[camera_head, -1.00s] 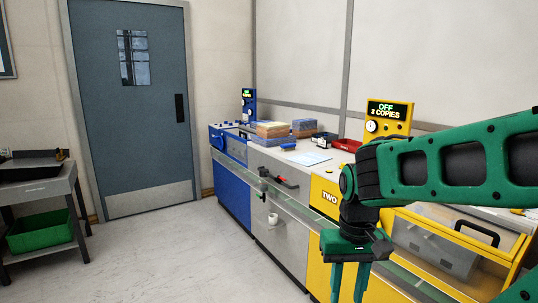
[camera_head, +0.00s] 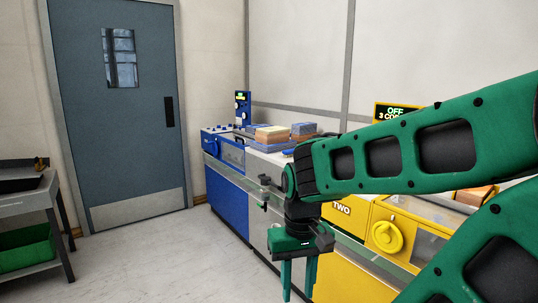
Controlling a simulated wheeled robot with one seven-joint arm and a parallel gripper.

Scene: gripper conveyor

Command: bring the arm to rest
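My green arm reaches in from the right. My gripper (camera_head: 299,280) hangs fingers-down in front of the counter, near the yellow machine (camera_head: 342,268). Its two fingers stand apart with nothing visible between them, though the tips run close to the bottom edge of the picture. The arm hides part of the counter top and much of the yellow machine.
A blue machine (camera_head: 228,180) stands at the far end of the counter, with stacked blocks (camera_head: 272,134) beside it. A yellow handwheel (camera_head: 387,237) sticks out at right. A grey door (camera_head: 115,160) is behind. A grey bench (camera_head: 30,205) with a green bin (camera_head: 26,248) is at left. The floor between is clear.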

